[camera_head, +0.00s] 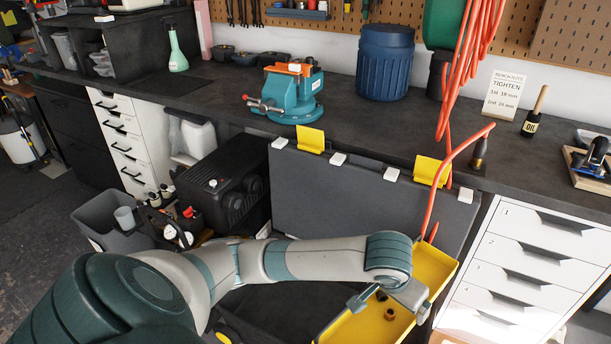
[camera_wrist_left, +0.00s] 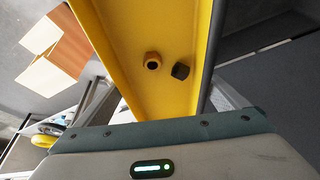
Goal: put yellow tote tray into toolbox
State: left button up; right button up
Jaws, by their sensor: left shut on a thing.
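The yellow tote tray (camera_head: 437,268) is at the lower right of the head view, with a brass nut (camera_head: 390,314) and a dark nut (camera_head: 381,295) in it. The wrist view shows the tray (camera_wrist_left: 150,25) close up, with the same brass nut (camera_wrist_left: 152,61) and dark nut (camera_wrist_left: 180,71). My left gripper (camera_head: 384,298) is shut on the tray; its fingertips are partly hidden. The grey toolbox has its lid (camera_head: 345,205) standing open against the bench, with yellow latches on top. Its dark lower part (camera_head: 275,308) is largely behind my left arm. My right gripper is not in view.
An orange coiled hose (camera_head: 466,75) hangs down past the lid to near the tray. A white drawer cabinet (camera_head: 525,265) stands right of the tray. A grey bin (camera_head: 108,220) and a black machine (camera_head: 225,185) are at left. A teal vise (camera_head: 290,95) stands on the bench.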

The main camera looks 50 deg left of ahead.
aim_at(328, 318)
jog(key=k+j, duration=0.1)
jog(key=j, duration=0.3)
jog(key=k+j, duration=0.15)
jog(key=j, duration=0.25)
jog(key=k+j+z, duration=0.1)
jog(key=j, duration=0.35)
jog(key=k+j, duration=0.15)
jog(key=j, duration=0.25)
